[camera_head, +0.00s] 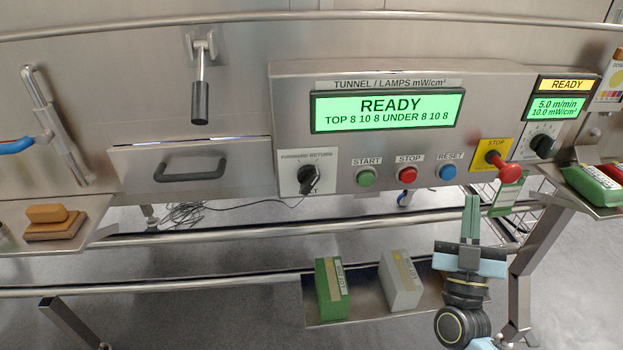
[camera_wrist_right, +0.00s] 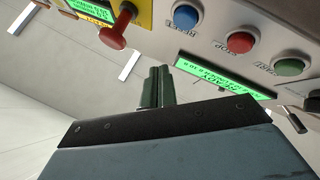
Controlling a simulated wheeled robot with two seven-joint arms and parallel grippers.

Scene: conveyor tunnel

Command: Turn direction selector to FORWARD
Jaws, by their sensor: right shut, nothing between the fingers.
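The direction selector (camera_head: 309,178) is a black rotary knob on a white plate, at the lower left of the control panel in the head view. Its plate reads FORWARD and RETURN at the top; the lower label is partly covered by the knob. The knob's pointer looks tilted up and to the right. My right gripper (camera_head: 471,218) points up below the RESET button, well to the right of the selector and apart from it. Its green fingers (camera_wrist_right: 156,88) are together and empty in the wrist view. My left gripper is not in view.
The panel carries a green START button (camera_head: 366,178), a red STOP button (camera_head: 407,174), a blue RESET button (camera_head: 447,172) and a protruding red emergency stop (camera_head: 504,167). A drawer handle (camera_head: 190,170) sits left of the selector. A low shelf (camera_head: 352,311) holds two boxes.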

